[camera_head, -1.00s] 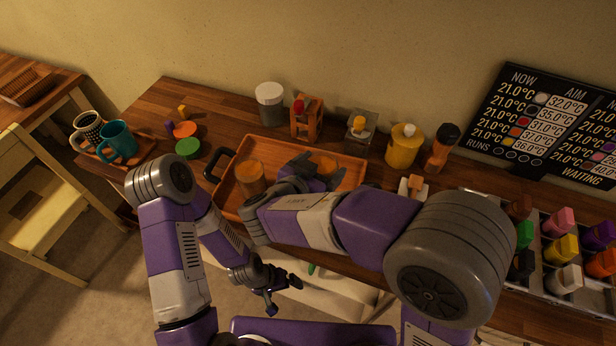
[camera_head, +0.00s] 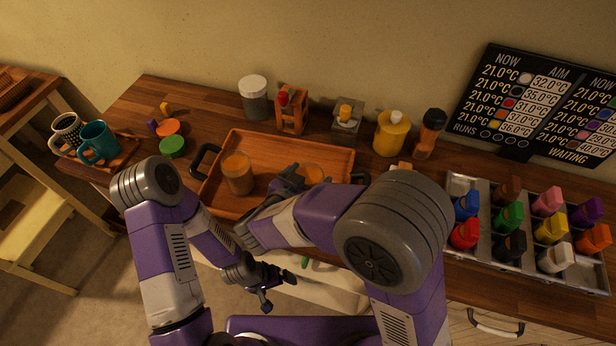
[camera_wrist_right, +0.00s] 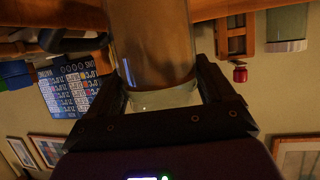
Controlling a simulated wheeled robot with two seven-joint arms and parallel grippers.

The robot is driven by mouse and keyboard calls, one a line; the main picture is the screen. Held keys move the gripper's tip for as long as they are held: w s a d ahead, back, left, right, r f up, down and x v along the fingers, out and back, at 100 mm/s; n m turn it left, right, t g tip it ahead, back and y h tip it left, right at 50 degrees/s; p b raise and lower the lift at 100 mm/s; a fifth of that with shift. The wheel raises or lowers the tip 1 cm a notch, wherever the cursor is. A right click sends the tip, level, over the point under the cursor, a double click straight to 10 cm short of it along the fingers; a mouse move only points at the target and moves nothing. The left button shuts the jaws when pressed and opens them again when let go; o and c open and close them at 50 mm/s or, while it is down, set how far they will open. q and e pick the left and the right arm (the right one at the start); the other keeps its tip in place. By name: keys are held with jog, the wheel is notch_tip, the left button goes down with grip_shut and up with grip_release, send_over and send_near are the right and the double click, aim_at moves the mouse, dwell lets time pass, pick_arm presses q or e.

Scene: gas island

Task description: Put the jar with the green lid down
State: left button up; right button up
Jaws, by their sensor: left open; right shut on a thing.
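My right gripper (camera_head: 296,180) is shut on a glass jar with orange-brown contents (camera_head: 313,174), over the right half of the wooden tray (camera_head: 290,144). The jar also fills the top middle of the right wrist view (camera_wrist_right: 152,50), between the fingers (camera_wrist_right: 170,112). A similar open jar (camera_head: 238,173) stands in the tray's left half. A green lid (camera_head: 172,146) lies on the table left of the tray, by an orange lid (camera_head: 168,127). My left gripper (camera_head: 268,285) is open and empty, low in front of the table.
A white-lidded jar (camera_head: 254,99), a wooden rack (camera_head: 291,112), a yellow bottle (camera_head: 391,134) and an orange-black bottle (camera_head: 429,134) stand behind the tray. Mugs (camera_head: 98,143) sit at the left. A case of coloured bottles (camera_head: 455,190) is at the right.

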jog(key=o, duration=1.2)
jog(key=shift+o, duration=0.2)
jog(key=shift+s+a+r+p, duration=0.15)
jog(key=shift+r+p, duration=0.05)
jog(key=shift+p, duration=0.15)
jog(key=v, duration=1.1)
jog(key=shift+s, duration=0.35)
jog(key=shift+a, duration=0.1)
